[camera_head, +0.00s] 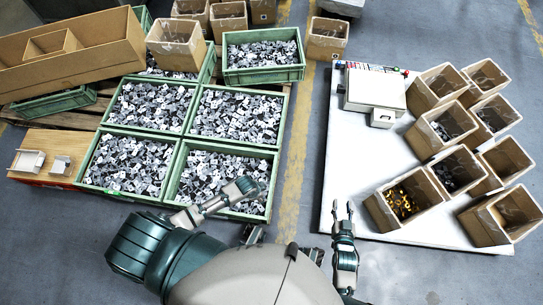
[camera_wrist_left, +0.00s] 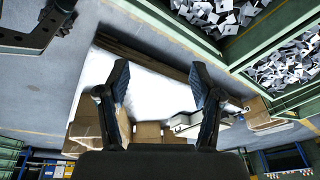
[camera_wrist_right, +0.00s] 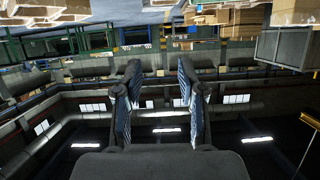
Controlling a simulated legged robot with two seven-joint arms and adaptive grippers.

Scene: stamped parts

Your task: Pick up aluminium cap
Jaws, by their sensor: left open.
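I cannot pick out an aluminium cap for certain. A cardboard box (camera_head: 440,128) on the white table holds small grey metal parts, too small to identify. Silvery stamped parts (camera_head: 130,160) fill several green crates on the left. My right gripper (camera_head: 343,207) is open and empty beside the table's near left edge. It shows open in the right wrist view (camera_wrist_right: 155,85), facing the far hall. My left gripper (camera_wrist_left: 158,78) is open with nothing between its fingers. The white table and boxes show beyond it in the left wrist view.
The white table (camera_head: 350,160) carries several cardboard boxes, one with yellow parts (camera_head: 402,203), and a white device (camera_head: 375,90). A long cardboard tray (camera_head: 85,65) lies across the crates at the back left. A floor strip between crates and table is clear.

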